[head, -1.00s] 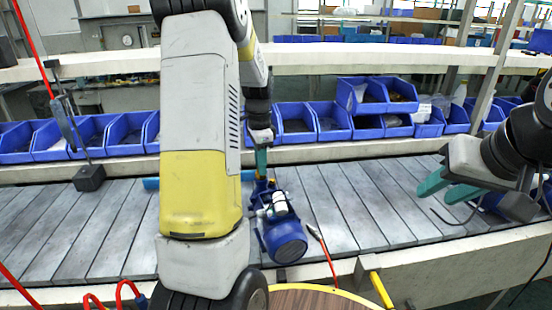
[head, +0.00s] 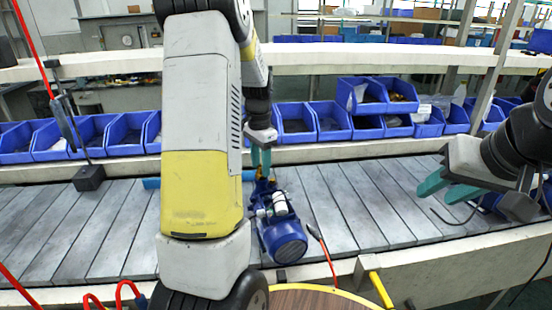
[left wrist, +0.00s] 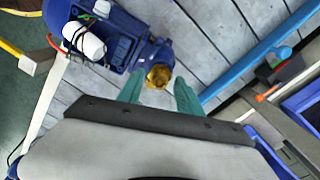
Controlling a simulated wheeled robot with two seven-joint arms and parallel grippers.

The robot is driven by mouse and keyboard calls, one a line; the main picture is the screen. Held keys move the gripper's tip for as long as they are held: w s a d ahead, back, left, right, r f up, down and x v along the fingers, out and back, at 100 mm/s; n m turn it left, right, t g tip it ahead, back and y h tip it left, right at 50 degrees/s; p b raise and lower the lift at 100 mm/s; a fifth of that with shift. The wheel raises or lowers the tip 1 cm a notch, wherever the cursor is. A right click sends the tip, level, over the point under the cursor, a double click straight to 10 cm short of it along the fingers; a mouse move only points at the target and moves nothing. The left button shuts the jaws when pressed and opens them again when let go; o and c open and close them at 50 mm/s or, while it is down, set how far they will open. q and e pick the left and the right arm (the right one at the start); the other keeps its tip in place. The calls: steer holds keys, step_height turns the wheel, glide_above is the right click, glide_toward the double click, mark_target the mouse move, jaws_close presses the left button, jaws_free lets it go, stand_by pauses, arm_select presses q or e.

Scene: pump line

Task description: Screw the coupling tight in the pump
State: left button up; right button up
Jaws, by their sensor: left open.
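The blue pump (head: 280,232) lies on the grey slatted conveyor, its round motor end toward me. The brass coupling (left wrist: 159,76) sits at the pump's port in the left wrist view; it is small in the head view (head: 262,172). My left gripper (head: 261,160) is above the coupling with its teal fingers pointing down. In the left wrist view the fingers (left wrist: 157,92) stand apart, one to each side just short of the coupling, with gaps visible. How far the coupling is threaded in cannot be told. My right gripper (head: 448,188) is open and empty at the right, over the conveyor.
Blue bins (head: 330,121) line the shelf behind the conveyor. A light blue bar (left wrist: 255,55) lies behind the pump. A black stand (head: 89,178) is at the left. A round wooden table top (head: 310,300) is in front.

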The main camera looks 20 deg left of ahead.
arm_select(q)
steer(key=n, duration=0.3)
stand_by(0.5)
jaws_close()
steer(key=shift+f+m, duration=0.1)
steer(key=shift+m, duration=1.4)
